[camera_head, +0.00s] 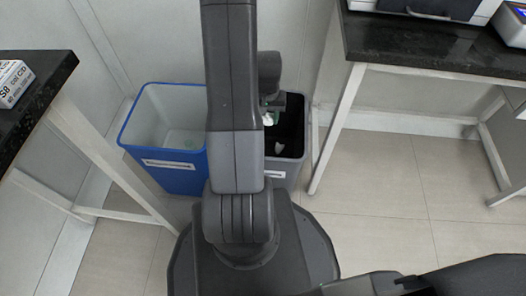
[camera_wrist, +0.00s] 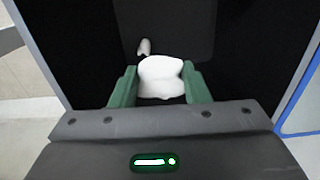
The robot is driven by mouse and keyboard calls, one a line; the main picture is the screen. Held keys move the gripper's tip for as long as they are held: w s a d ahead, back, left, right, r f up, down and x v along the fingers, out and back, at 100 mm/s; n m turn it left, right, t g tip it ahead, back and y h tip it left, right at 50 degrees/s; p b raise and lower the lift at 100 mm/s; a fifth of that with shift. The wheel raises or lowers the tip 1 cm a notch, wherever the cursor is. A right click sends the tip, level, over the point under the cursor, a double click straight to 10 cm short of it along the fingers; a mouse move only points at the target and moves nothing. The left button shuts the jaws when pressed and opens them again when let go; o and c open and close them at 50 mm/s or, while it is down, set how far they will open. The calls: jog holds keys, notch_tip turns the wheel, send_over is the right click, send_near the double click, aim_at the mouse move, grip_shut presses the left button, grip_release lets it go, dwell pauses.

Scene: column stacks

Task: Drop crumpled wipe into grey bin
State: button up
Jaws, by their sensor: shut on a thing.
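The crumpled wipe (camera_wrist: 160,78) is white and sits between the two green fingers of my gripper (camera_wrist: 160,88) in the wrist view. My gripper is shut on it and holds it over the open grey bin, whose dark inside fills most of that view. In the head view the grey bin (camera_head: 298,152) stands behind my arm, which hides its left part. My gripper (camera_head: 270,108) and the white wipe (camera_head: 269,118) show small above the bin's opening. A small white piece (camera_wrist: 144,47) lies deeper in the bin, beyond the held wipe.
A blue bin (camera_head: 165,177) with a white label stands just left of the grey bin. A dark-topped bench (camera_head: 430,48) is at the right, and another bench (camera_head: 45,75) with a white box (camera_head: 12,84) is at the left. The tiled floor at the right is clear.

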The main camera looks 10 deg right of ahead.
jog(key=o, duration=1)
notch_tip(320, 180, up, 14)
jog(key=p, duration=0.5)
jog(key=shift+f, duration=0.15)
notch_tip(320, 180, down, 14)
jog(key=b, duration=0.5)
jog(key=shift+f+b, duration=0.25)
jog(key=shift+b, duration=0.05)
notch_tip(320, 180, up, 4)
jog(key=p, duration=0.2)
jog(key=shift+f+p, duration=0.2)
jog(key=shift+p, duration=0.15)
jog(key=shift+r+p, duration=0.7)
jog(key=shift+r, duration=0.25)
